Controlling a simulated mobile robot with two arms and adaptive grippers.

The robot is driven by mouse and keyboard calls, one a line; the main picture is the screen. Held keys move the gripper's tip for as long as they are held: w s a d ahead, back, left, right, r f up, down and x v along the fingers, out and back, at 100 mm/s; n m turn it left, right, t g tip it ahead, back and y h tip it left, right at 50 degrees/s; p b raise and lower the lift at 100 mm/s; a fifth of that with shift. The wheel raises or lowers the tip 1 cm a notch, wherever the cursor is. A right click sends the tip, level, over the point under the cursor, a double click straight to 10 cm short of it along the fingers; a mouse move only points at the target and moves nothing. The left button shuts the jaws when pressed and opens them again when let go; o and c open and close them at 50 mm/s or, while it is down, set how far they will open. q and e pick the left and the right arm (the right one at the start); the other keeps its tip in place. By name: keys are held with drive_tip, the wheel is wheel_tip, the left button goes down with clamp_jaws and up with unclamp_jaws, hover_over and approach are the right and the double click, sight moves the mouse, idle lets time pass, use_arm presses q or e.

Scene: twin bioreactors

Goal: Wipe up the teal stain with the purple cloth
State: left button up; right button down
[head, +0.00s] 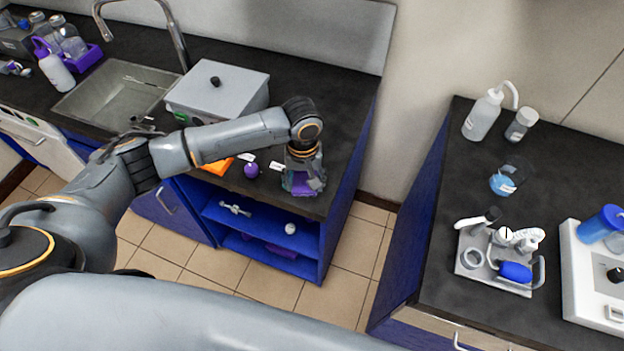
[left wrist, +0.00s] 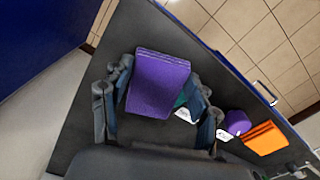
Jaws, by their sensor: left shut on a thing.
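The purple cloth (left wrist: 158,84) is a folded rectangle between the fingers of my left gripper (left wrist: 159,92), which is shut on it. In the head view the cloth (head: 304,187) shows under my left gripper (head: 303,178), which points down at the right end of the sink counter. The cloth is at or just above the dark top; I cannot tell if it presses on it. A small part of the teal stain (left wrist: 181,99) shows beside the cloth's right edge in the left wrist view. The rest of it is hidden under cloth and fingers. My right gripper is not in view.
A purple round object (head: 251,170) and an orange item (head: 217,166) lie left of my gripper, with white labels nearby. A grey lidded box (head: 216,92) stands behind. The counter's front and right edges are close. A second counter (head: 440,235) stands right, across a gap.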

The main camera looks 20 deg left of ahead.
sight(318, 195)
use_arm(q)
drive_tip(key=shift+a+p, duration=0.75)
drive_tip(key=shift+a, duration=0.2)
drive_tip(key=shift+a+f+p, duration=0.15)
drive_tip(key=shift+a+p, duration=0.15)
drive_tip(key=shift+a, duration=0.45)
drive_tip(key=shift+a+p, duration=0.55)
drive_tip(key=shift+a, duration=0.15)
drive_tip(key=shift+a+p, duration=0.4)
drive_tip(key=shift+a, duration=0.55)
drive_tip(key=shift+p, duration=0.6)
drive_tip(key=shift+d+p, duration=0.65)
drive_tip(key=shift+d, duration=0.2)
drive_tip(key=shift+d+p, duration=0.4)
drive_tip(key=shift+d, duration=0.65)
drive_tip(key=shift+d+p, duration=0.3)
drive_tip(key=shift+d, duration=0.15)
drive_tip(key=shift+d+p, duration=0.35)
drive_tip(key=shift+d, duration=0.8)
drive_tip(key=shift+s+d+p, duration=0.15)
drive_tip(key=shift+d+p, duration=0.35)
drive_tip(key=shift+d, duration=1.15)
